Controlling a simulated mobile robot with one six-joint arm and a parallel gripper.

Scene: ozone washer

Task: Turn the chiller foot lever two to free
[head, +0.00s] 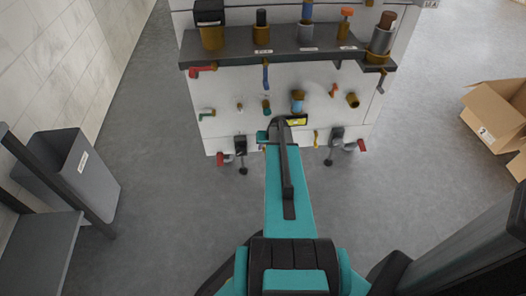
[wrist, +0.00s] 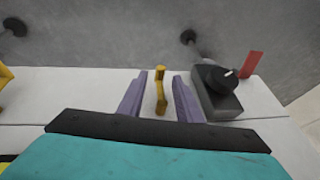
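A small yellow lever (wrist: 160,92) stands out from the white cabinet's lower edge. In the wrist view it is between the two purple-grey fingers of my gripper (wrist: 160,80), with a gap on each side. My gripper is open, and neither finger appears to touch the lever. The lever also shows low on the cabinet in the head view (head: 315,137), where my gripper's fingers cannot be made out. No readable label shows which lever is number two.
A dark block with a round knob (wrist: 218,90) sits close to the right finger, with a red lever (wrist: 250,65) beyond it. A second red handle (head: 222,158) is at the cabinet's lower left. A grey bin (head: 85,175) and a cardboard box (head: 490,115) stand aside.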

